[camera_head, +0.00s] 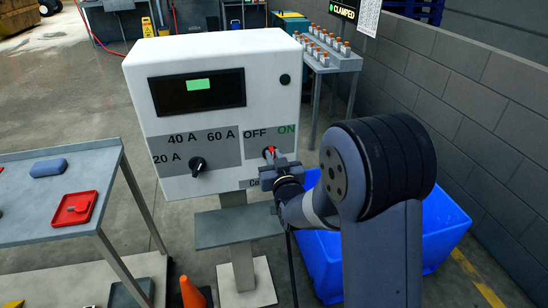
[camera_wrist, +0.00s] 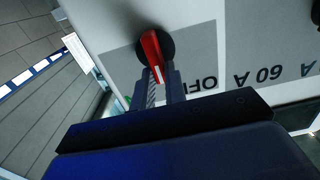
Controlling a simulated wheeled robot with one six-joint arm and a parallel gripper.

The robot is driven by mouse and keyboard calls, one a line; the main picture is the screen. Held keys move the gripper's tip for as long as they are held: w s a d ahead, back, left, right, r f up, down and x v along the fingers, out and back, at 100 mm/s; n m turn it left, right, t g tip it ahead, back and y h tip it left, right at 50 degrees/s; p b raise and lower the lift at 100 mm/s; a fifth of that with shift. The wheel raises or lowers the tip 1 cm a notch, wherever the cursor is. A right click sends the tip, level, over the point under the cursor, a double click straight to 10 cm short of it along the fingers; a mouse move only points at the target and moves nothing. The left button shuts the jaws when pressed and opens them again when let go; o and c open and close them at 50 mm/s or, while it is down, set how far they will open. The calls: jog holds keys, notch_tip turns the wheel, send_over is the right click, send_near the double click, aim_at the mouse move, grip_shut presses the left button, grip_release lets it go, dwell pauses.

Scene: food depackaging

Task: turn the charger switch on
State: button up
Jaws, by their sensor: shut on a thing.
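The charger (camera_head: 213,70) is a white box on a post, with a dark display showing a small green patch. Its red on/off switch (camera_head: 269,151) sits on a grey panel below the labels OFF and ON. The wrist view shows the red handle (camera_wrist: 151,50) on a round black base, beside an upside-down OFF label (camera_wrist: 196,84). My gripper (camera_head: 270,160) is at the switch, its two fingers shut around the red handle. The fingers partly hide the handle, so I cannot tell exactly which label it points to.
A black dial (camera_head: 198,164) with ampere labels is left of the switch. A blue bin (camera_head: 447,222) stands below my arm. A metal table (camera_head: 88,181) with a red item (camera_head: 75,208) is at left. A grey block wall (camera_head: 470,100) is at right.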

grip_shut()
jog(key=shift+f+m+b, duration=0.15)
jog(key=shift+m+b, duration=0.15)
jog(key=shift+b, duration=0.3)
jog(key=shift+d+b, duration=0.1)
jog(key=shift+b, duration=0.35)
jog(key=m+b, duration=0.3)
jog(key=b, duration=0.2)
jog(key=m+b, duration=0.2)
jog(key=shift+w+d+m+b, duration=0.15)
jog(key=shift+d+m+b, duration=0.15)
jog(key=shift+d+b, duration=0.05)
